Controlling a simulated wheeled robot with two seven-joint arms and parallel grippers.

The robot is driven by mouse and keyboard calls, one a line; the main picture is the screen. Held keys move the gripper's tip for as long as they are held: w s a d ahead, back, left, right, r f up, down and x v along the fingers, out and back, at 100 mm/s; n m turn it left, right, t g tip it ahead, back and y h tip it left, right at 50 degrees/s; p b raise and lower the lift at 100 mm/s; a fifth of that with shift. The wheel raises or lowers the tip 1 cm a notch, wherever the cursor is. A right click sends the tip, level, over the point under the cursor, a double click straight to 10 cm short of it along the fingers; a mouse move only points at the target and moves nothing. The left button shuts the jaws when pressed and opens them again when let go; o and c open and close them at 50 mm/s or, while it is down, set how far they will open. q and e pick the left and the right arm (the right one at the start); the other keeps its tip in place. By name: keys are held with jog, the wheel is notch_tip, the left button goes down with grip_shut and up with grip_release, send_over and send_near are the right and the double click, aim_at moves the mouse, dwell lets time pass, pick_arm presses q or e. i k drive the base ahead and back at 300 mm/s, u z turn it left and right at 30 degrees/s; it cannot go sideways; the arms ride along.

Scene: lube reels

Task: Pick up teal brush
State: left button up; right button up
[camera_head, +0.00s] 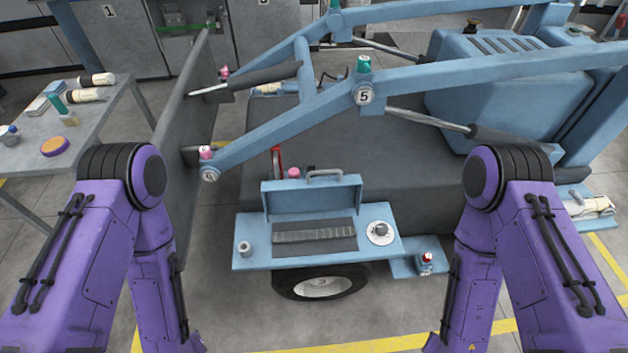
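A teal-handled item (57,103) that looks like the teal brush stands or leans on the grey table (88,148) at the left. A small beige part at its lower right may be its bristles; it is too small to be sure. Nothing holds it. My two purple arms come in at the lower left and lower right and bend down. Both grippers are below the bottom edge of the picture, out of view, so whether they are open or shut is hidden.
The table also bears cream bottles (86,95), an orange-purple disc (55,146) and a small blue-capped item (9,134). A large blue machine with lift arms (270,126) fills the middle and right. Its blue shelf (255,257) juts forward.

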aim_at(69, 119)
jog(key=u, duration=3.15)
jog(key=i, duration=1.6)
jog(key=z, duration=0.05)
